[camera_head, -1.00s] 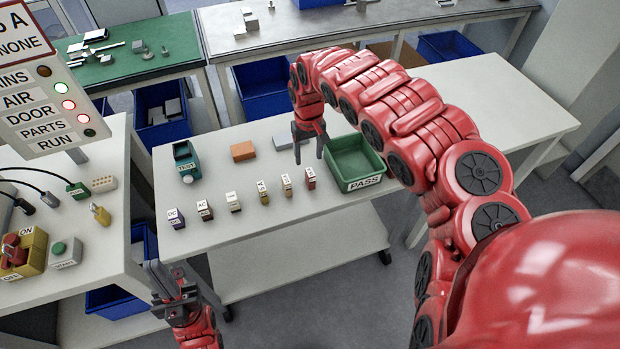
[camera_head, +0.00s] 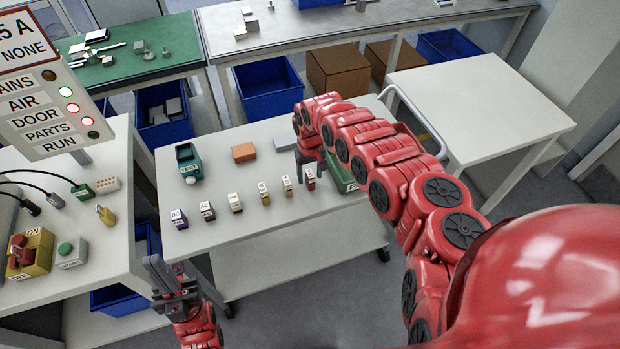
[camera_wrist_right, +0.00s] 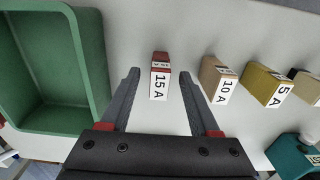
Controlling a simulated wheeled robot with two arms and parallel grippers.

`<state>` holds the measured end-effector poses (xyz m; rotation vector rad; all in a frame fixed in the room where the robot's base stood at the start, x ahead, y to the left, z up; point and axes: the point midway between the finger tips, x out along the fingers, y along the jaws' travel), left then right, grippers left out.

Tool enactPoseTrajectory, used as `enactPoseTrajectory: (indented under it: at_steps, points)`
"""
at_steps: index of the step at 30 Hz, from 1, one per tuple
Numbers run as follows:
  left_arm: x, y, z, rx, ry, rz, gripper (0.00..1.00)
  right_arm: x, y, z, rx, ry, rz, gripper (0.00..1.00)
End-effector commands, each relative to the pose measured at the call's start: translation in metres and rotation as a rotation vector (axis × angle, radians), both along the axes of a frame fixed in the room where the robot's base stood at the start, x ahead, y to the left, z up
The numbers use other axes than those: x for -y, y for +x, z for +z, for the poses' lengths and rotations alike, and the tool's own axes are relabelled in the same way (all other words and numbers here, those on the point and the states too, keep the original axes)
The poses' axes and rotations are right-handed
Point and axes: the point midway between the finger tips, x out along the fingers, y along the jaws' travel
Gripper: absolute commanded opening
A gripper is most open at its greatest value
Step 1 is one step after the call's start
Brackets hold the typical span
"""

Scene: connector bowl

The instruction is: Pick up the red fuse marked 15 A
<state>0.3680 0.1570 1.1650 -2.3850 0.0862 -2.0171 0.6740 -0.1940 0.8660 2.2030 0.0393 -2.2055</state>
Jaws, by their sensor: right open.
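The red fuse (camera_wrist_right: 160,76) with a white "15 A" label stands on the white table between the two open fingers in the right wrist view. It also shows in the head view (camera_head: 310,179), at the right end of the row of fuses. My right gripper (camera_wrist_right: 160,82) is open and empty, with a finger on each side of the fuse and a gap on both sides. In the head view the right gripper (camera_head: 310,168) is partly hidden by its arm and hangs right at the fuse. My left gripper (camera_head: 172,278) is off the table's front left; its jaws are hard to judge.
The green PASS tray (camera_wrist_right: 103,60) lies left of the fuse in the wrist view. The tan 10 A fuse (camera_wrist_right: 217,80) and yellow 5 A fuse (camera_wrist_right: 268,86) stand to the right. A teal tester (camera_head: 188,163) and an orange block (camera_head: 244,152) are farther back.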

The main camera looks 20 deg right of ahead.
Motion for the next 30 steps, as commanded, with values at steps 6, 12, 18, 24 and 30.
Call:
enactPoseTrajectory:
  at_steps: [6, 12, 18, 24, 30]
  points:
    - [0.0000, 0.0001, 0.0004, 0.000, 0.000, 0.000, 0.00, 0.0004, 0.0001, -0.0022, 0.000, -0.002, 0.000, 0.62]
    - [0.0000, 0.0000, 0.0003, 0.000, 0.000, 0.000, 0.00, 0.0004, 0.0002, -0.0020, 0.001, -0.001, 0.000, 0.41]
    - [0.0000, 0.0000, 0.0003, 0.000, 0.000, 0.000, 0.00, 0.0004, 0.0003, -0.0020, 0.001, -0.001, -0.001, 0.05]
    - [0.0000, 0.0000, 0.0004, 0.000, 0.000, 0.000, 0.00, 0.0005, 0.0002, -0.0019, 0.001, -0.001, -0.001, 0.00]
    - [0.0000, 0.0000, 0.0008, 0.000, 0.000, 0.000, 0.00, 0.0004, 0.0003, -0.0014, 0.001, -0.001, -0.001, 0.00]
